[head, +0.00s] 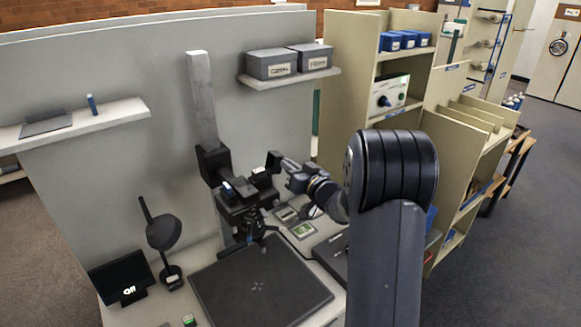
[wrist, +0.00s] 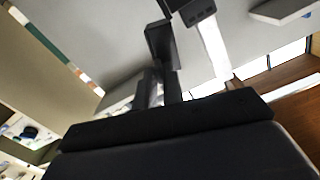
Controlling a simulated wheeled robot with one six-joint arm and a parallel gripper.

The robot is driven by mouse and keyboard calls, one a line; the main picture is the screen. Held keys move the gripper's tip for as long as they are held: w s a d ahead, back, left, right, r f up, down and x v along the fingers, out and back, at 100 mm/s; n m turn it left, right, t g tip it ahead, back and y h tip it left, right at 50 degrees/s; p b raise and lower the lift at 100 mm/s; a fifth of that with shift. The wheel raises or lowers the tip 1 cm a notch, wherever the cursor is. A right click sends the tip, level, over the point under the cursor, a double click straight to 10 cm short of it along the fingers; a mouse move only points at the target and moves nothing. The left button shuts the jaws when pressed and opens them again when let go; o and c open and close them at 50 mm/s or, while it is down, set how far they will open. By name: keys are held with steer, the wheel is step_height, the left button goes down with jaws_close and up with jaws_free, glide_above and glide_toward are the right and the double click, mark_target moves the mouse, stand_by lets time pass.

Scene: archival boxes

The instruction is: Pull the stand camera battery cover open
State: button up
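The stand camera (head: 240,205) is a dark body on a black carriage, mounted on the pale upright column (head: 203,95) above the black copy board (head: 260,287). Its battery cover is too small to make out. My gripper (head: 274,163) is close to the right side of the camera, reaching in from the right; I cannot tell whether it touches. In the wrist view, dark gripper parts (wrist: 165,60) stand up from a wide black block, with the pale column (wrist: 214,50) behind them. The finger gap is not clear, and nothing held is distinguishable.
A black lamp (head: 163,232) and a small display (head: 122,278) stand left of the board. Grey boxes (head: 271,64) sit on a wall shelf above right. A tall beige shelf unit (head: 345,80) stands on the right.

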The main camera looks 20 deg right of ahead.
steer(key=o, duration=0.4)
steer(key=shift+s, duration=0.1)
steer(key=b+v, duration=0.2)
steer(key=v, duration=0.8)
steer(key=shift+s+b, duration=0.3)
steer(key=shift+b, duration=0.05)
steer(key=shift+d, duration=0.1)
steer(key=p+x, duration=0.2)
steer(key=x, duration=0.9)
steer(key=shift+p, duration=0.3)
steer(key=shift+s, duration=0.1)
